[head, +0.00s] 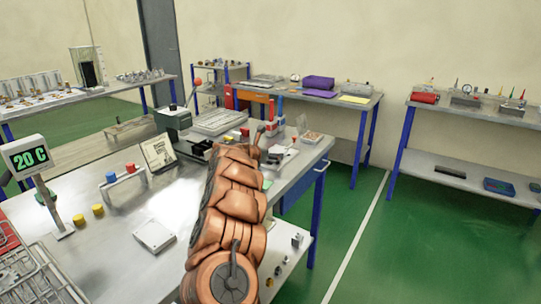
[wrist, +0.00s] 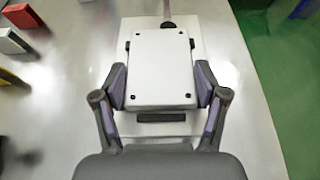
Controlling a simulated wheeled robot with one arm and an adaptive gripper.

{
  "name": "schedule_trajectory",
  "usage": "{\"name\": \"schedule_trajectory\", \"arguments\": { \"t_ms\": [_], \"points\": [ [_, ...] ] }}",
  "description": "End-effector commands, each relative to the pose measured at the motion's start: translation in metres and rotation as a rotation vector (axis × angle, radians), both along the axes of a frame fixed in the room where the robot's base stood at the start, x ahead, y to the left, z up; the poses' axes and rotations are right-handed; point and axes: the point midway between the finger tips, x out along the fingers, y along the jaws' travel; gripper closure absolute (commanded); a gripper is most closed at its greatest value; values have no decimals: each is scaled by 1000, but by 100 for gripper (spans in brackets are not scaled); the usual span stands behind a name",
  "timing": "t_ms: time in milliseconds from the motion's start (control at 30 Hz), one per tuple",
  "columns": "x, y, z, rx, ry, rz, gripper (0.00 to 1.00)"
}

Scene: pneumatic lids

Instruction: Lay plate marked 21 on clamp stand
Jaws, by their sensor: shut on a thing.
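In the wrist view my gripper (wrist: 161,84) has a finger pad against each side of a pale rectangular plate (wrist: 160,62) with a small dark dot near each corner. No number can be read on it. Under the plate is a larger pale block or base (wrist: 190,28), with a dark bar in front and a reddish rod with a dark knob at its far end. It may be the clamp stand, and I cannot tell whether the plate touches it. In the head view my orange arm hides most of the gripper and what it holds.
On the bench are another pale flat block (head: 154,235), a propped card (head: 158,152), a red and blue block rack (head: 125,182), yellow cylinders (head: 80,220) and a 20 C display (head: 27,156). Green floor (head: 375,240) is open at right. Benches line the back.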

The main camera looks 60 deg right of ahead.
Motion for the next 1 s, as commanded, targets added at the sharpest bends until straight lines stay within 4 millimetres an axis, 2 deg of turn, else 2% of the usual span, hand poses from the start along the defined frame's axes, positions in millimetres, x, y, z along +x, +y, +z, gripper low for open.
{"name": "schedule_trajectory", "arguments": {
  "t_ms": [1000],
  "points": [
    [0,0,-7,-1,0,1,76]
  ]
}}
